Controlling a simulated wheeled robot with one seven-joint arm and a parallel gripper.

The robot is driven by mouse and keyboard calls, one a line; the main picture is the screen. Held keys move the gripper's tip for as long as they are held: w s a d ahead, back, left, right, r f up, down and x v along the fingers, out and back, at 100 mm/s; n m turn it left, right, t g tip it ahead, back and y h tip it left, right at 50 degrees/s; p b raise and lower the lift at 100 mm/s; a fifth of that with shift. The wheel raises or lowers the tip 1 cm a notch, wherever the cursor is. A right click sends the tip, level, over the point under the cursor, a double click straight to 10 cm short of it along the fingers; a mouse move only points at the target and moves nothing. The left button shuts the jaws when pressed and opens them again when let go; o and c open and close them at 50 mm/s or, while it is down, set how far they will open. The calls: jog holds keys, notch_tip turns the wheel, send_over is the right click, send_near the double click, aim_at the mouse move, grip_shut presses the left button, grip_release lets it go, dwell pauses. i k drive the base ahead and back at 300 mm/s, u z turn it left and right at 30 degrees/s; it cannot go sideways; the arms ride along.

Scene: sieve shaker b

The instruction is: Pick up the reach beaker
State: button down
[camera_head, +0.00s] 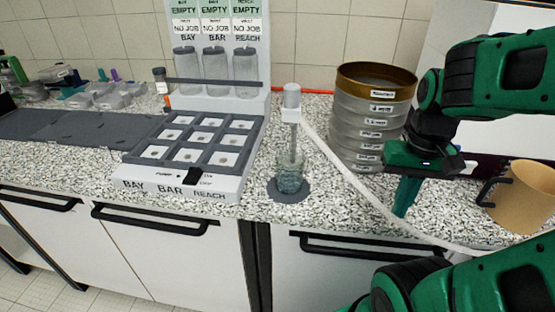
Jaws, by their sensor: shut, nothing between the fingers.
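Three clear beakers stand in a row on the rack of the white station, under signs that read BAY, BAR and REACH. The reach beaker (245,68) is the rightmost, under the REACH sign. It is upright and apart from my gripper. My gripper (404,203) points down at the right, in front of the sieve stack, with its green fingers shut and empty. A glass beaker with bluish contents (291,183) stands on a round grey pad (291,198), under a white nozzle (291,104); my gripper is to its right.
The stacked sieves (372,116) with a brass rim stand behind my gripper. A tan mug (527,196) is at the far right. A white hose (345,170) crosses the counter. A grey tray of square cells (187,158) fronts the rack.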

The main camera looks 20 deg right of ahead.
aim_at(289, 162)
jog(key=u, duration=0.05)
jog(key=k, duration=0.95)
jog(key=z, duration=0.65)
jog(key=k, duration=0.5)
jog(key=z, duration=0.25)
jog(key=i, duration=0.45)
